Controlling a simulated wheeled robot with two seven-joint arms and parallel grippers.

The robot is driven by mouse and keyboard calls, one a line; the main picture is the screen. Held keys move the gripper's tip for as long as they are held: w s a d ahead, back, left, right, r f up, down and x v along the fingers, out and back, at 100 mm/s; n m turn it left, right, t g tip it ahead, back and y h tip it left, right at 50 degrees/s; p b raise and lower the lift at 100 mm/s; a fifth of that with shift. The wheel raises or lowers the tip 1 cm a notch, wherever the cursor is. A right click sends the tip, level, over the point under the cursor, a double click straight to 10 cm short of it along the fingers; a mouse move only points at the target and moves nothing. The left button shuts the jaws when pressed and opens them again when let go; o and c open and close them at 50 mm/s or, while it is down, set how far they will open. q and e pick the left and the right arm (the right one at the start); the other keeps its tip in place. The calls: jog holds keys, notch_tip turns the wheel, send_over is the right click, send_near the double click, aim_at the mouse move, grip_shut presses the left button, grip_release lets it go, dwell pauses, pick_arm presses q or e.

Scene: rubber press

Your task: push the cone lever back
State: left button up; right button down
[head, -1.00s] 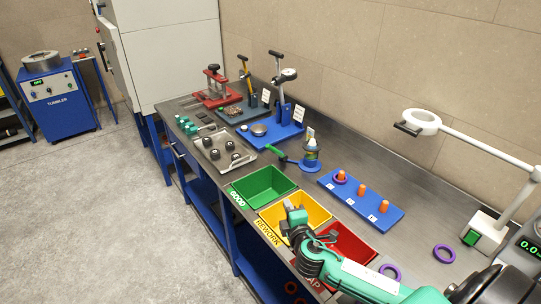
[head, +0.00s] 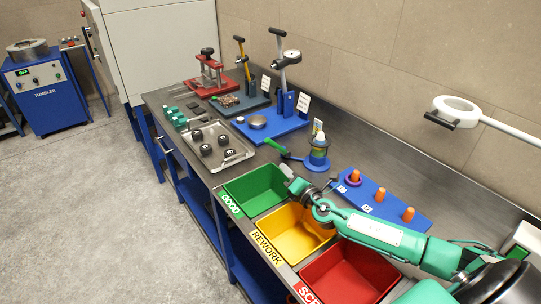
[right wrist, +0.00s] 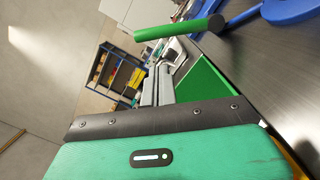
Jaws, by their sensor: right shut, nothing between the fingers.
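The cone station (head: 318,153) has a round blue base and a banded cone on top. It stands on the steel bench behind the green bin. Its cone lever (head: 277,147) has a green handle that points out to the left. In the right wrist view the lever's green handle (right wrist: 175,29), with a dark end, lies above the fingers. My right gripper (head: 286,172) is shut and empty at the back right corner of the green bin, just in front of the lever. I see no contact. Its fingers also show in the right wrist view (right wrist: 158,84). My left gripper is not in view.
The green bin (head: 226,188), yellow bin (head: 259,228) and red bin (head: 305,279) line the front edge. A tray (head: 240,157) with dark parts is left of the lever. A blue peg board (head: 345,190) is right of the cone station, partly behind my arm.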

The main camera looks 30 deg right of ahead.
aim_at(278, 148)
jog(key=w+p, duration=0.2)
jog(key=w, duration=0.8)
jog(key=shift+a+r, duration=0.35)
jog(key=shift+r, duration=0.1)
jog(key=shift+d+r, duration=0.1)
jog(key=shift+r, duration=0.05)
dwell(0.3)
